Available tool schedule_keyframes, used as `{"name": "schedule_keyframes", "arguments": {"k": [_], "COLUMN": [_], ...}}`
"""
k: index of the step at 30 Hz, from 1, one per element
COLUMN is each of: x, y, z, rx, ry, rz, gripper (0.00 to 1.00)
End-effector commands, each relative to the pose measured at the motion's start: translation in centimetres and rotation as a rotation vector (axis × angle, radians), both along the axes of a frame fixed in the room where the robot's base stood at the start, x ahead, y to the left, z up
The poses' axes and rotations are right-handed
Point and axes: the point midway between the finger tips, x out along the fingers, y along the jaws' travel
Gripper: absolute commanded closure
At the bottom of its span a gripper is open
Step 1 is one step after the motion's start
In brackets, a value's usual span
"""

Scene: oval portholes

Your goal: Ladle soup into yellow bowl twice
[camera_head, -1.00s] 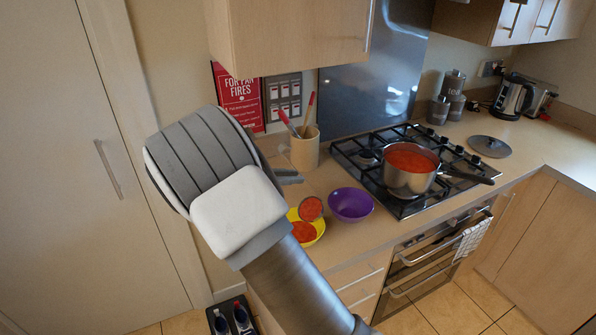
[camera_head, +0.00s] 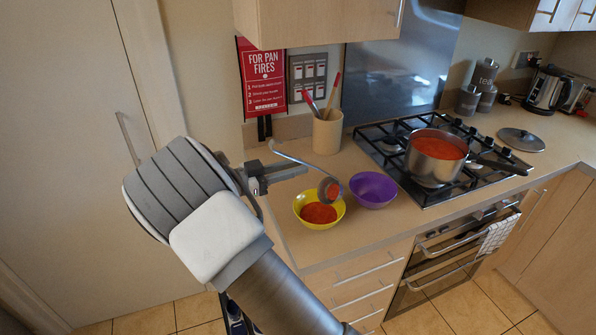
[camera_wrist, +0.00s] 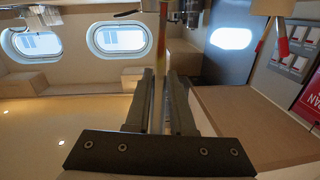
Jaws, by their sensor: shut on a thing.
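My gripper (camera_head: 283,173) is at the left end of the counter, shut on the ladle (camera_head: 326,186) near the upper end of its handle. The grey ladle handle curves down to the right, and its head is tilted above the right side of the yellow bowl (camera_head: 299,209). Red soup shows at the ladle head. The yellow bowl holds red soup. The steel pot (camera_head: 434,174) on the hob is filled with red soup (camera_head: 440,148). In the wrist view, the fingers (camera_wrist: 163,85) close around a thin handle.
A purple bowl (camera_head: 373,190) stands right beside the yellow bowl and looks empty. A beige utensil crock (camera_head: 327,133) stands behind them. The pot's handle points right over the hob (camera_head: 395,175). A lid (camera_head: 521,140) lies on the right counter.

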Motion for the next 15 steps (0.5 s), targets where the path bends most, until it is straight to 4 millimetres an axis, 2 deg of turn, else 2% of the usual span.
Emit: {"name": "schedule_keyframes", "arguments": {"k": [1, 15], "x": [-0.1, -0.9], "y": [0.2, 2.1], "z": [-0.6, -1.9], "rx": [-0.014, -0.134], "ry": [-0.006, -0.055], "rz": [0.001, 0.001], "gripper": [1.00, 1.00]}}
